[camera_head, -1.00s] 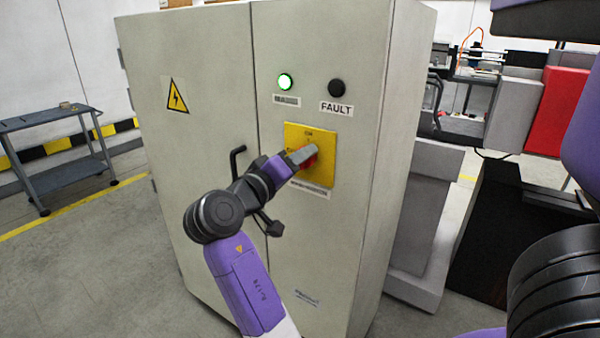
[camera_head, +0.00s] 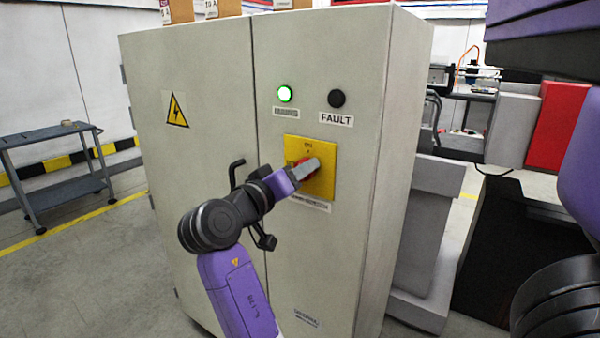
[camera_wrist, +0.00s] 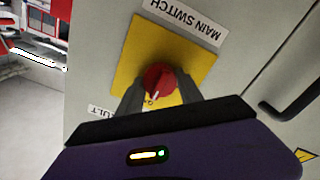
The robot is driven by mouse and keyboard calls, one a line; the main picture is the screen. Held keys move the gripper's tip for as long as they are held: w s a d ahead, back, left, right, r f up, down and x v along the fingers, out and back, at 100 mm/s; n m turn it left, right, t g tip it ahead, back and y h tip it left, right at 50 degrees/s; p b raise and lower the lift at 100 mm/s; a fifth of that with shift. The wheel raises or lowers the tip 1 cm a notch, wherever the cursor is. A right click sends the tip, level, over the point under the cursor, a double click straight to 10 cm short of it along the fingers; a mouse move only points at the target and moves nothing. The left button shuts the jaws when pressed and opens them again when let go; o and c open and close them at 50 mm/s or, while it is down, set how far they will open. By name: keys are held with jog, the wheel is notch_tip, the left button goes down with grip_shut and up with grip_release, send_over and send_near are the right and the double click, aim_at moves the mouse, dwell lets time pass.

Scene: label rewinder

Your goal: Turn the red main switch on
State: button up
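The red main switch knob (camera_wrist: 158,79) sits on a yellow plate (camera_wrist: 190,60) on the cabinet's right door. The head view also shows the knob (camera_head: 299,162), partly covered by my gripper. In the wrist view, a pale mark shows on the knob's lower side, between the fingers. My gripper (camera_wrist: 159,86) is at the plate with one finger on each side of the knob. The fingers are apart, and I cannot tell whether they touch it. A "MAIN SWITCH" label (camera_wrist: 184,20) is beside the plate, upside down in the wrist view.
A black door handle (camera_head: 236,173) projects close to my arm. A cart (camera_head: 55,150) stands at left, with clear floor around it.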

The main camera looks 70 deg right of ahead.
jog(key=o, duration=0.4)
jog(key=v, duration=0.7)
jog(key=shift+a+b, duration=0.3)
jog(key=shift+a, duration=0.1)
jog(key=shift+w, duration=0.1)
